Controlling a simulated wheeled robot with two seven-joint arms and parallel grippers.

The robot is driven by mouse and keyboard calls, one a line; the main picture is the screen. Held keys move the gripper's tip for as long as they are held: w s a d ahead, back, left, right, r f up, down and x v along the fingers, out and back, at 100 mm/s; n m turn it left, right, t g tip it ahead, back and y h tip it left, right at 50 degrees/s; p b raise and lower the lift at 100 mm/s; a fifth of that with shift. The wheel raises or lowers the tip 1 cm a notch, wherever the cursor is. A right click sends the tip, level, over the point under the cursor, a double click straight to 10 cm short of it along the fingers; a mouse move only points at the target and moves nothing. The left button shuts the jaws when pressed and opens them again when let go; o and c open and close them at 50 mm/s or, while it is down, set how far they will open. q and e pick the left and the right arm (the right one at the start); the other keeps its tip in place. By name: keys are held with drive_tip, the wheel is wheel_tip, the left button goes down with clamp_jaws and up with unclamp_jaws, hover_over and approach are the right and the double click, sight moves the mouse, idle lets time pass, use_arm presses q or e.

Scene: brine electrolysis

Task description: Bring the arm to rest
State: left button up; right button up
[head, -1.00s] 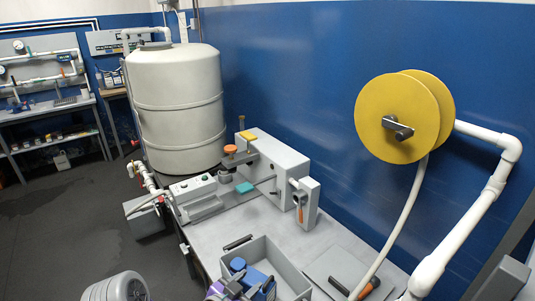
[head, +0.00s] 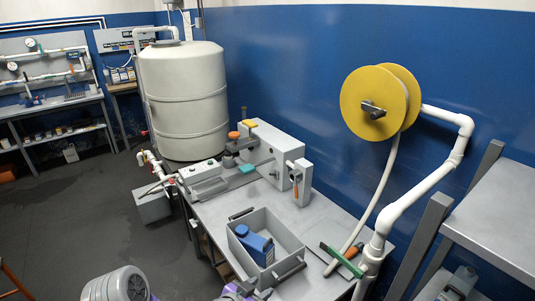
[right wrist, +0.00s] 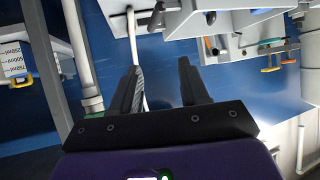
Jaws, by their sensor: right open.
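My right gripper (head: 245,291) shows as purple and dark parts at the bottom edge of the head view, just in front of the grey bin; most of it is cut off. In the right wrist view its two dark fingers (right wrist: 158,66) stand apart with nothing held between them. The bench fixtures and blue wall lie beyond them. A rounded grey link of mine is at the bottom left of the head view. My left gripper's fingers do not show.
The grey bin (head: 288,235) on the workbench (head: 325,216) holds a blue container (head: 252,243). A yellow reel (head: 370,105) and white pipe (head: 410,200) stand right; a grey shelf (head: 500,220) is farther right. A large tank (head: 183,100) stands behind.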

drive_tip(key=s+d+f+n+g+y, duration=0.1)
drive_tip(key=s+d+f+g, duration=0.15)
drive_tip(key=f, duration=0.35)
drive_tip(key=s+d+f+n+g+y, duration=0.1)
drive_tip(key=s+d+f+g, duration=0.2)
drive_tip(key=f, duration=0.4)
drive_tip(key=s+d+f+n+g+y, duration=0.1)
drive_tip(key=d+f+g, duration=0.25)
drive_tip(key=f, duration=0.25)
drive_tip(key=shift+s+d+f+n+y, duration=0.45)
drive_tip(key=shift+s+d+f+y, duration=0.25)
drive_tip(key=shift+s+f+y, duration=1.75)
drive_tip(key=shift+s+d+f+n+y, duration=0.6)
drive_tip(key=shift+s+f+y, duration=0.8)
drive_tip(key=shift+s, duration=2.05)
use_arm(q)
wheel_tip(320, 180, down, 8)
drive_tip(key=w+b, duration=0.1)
drive_tip(key=b, duration=0.7)
use_arm(e)
wheel_tip(320, 180, down, 8)
drive_tip(key=shift+d+r, duration=0.25)
drive_tip(key=shift+y, duration=0.25)
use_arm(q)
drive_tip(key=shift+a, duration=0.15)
use_arm(e)
drive_tip(key=shift+a, duration=0.1)
